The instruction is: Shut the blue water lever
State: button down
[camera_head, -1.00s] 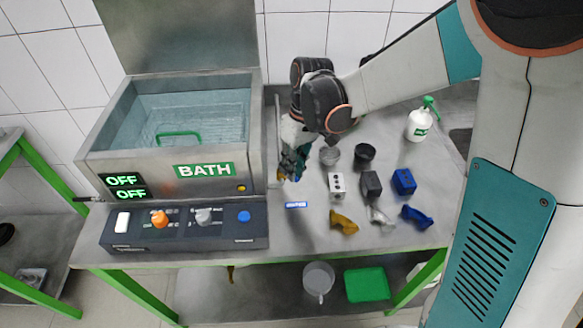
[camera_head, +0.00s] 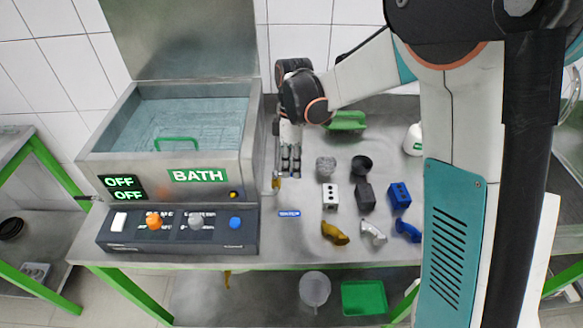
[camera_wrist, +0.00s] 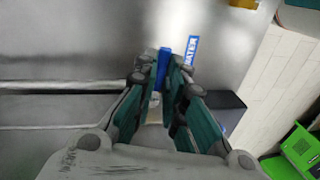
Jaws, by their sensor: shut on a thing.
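The blue lever (camera_wrist: 163,60) stands between my fingertips in the wrist view, beside a blue label reading WATER (camera_wrist: 191,50). My gripper (camera_wrist: 161,75) is shut on the lever. In the head view my gripper (camera_head: 290,170) points down at the table, just right of the steel bath (camera_head: 150,165). The lever is hidden by the gripper there, and the WATER label (camera_head: 289,213) shows on the table in front.
A yellow part (camera_head: 276,183) sits close beside the gripper at the bath's side. Grey, black, white and blue blocks and cups, with yellow, white and blue curved pieces, stand to the right. A control panel (camera_head: 180,230) lies in front of the bath.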

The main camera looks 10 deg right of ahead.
jog(key=shift+w+n, duration=0.25)
jog(key=shift+n, duration=0.35)
jog(key=c, duration=1.7)
grip_release()
jog(key=shift+o, duration=0.2)
notch_tip(320, 180, up, 12)
jog(key=w, duration=0.2)
jog(key=shift+w, duration=0.2)
jog(key=shift+d+f, duration=0.1)
